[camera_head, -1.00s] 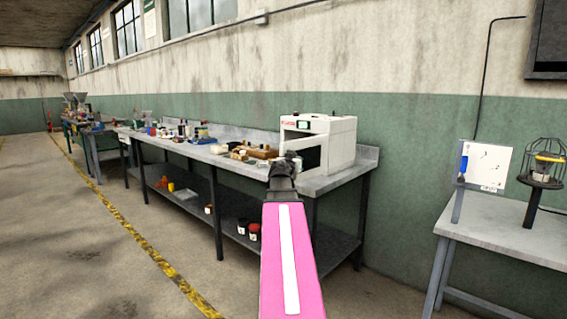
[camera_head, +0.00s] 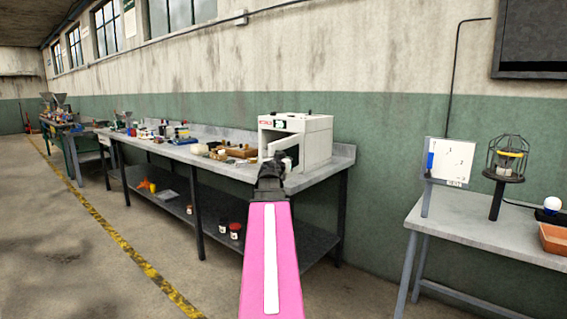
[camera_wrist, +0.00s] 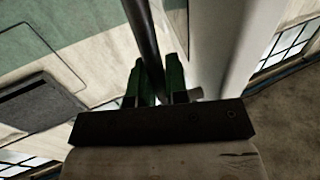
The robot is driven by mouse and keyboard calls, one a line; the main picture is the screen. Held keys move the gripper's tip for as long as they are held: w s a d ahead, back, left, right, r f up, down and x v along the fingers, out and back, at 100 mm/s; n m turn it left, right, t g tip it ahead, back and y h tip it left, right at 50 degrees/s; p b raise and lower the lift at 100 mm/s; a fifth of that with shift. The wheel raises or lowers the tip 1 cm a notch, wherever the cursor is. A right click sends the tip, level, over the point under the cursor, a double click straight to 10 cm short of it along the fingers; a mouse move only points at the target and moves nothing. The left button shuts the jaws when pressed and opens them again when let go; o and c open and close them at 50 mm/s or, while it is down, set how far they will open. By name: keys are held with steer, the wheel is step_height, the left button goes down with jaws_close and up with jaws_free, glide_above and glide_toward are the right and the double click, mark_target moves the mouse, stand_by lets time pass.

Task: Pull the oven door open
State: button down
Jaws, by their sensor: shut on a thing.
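The white oven (camera_head: 316,140) stands at the near end of the long bench. Its front shows an opening, partly hidden behind my gripper (camera_head: 274,164); how far the door stands open is hard to tell there. In the wrist view, my gripper (camera_wrist: 160,88) has its two dark green fingers closed on a dark bar, the oven door handle (camera_wrist: 143,35). A pale panel (camera_wrist: 215,45), which looks like the door, runs close beside the handle on the right.
The long grey bench (camera_head: 335,164) carries several small items left of the oven, with jars on its lower shelf. The floor at left is clear.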

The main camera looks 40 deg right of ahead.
steer(key=c, duration=1.1)
jaws_free()
steer(key=shift+c, duration=0.2)
steer(key=shift+a, duration=0.1)
steer(key=v, duration=1)
steer(key=shift+s+a, duration=0.25)
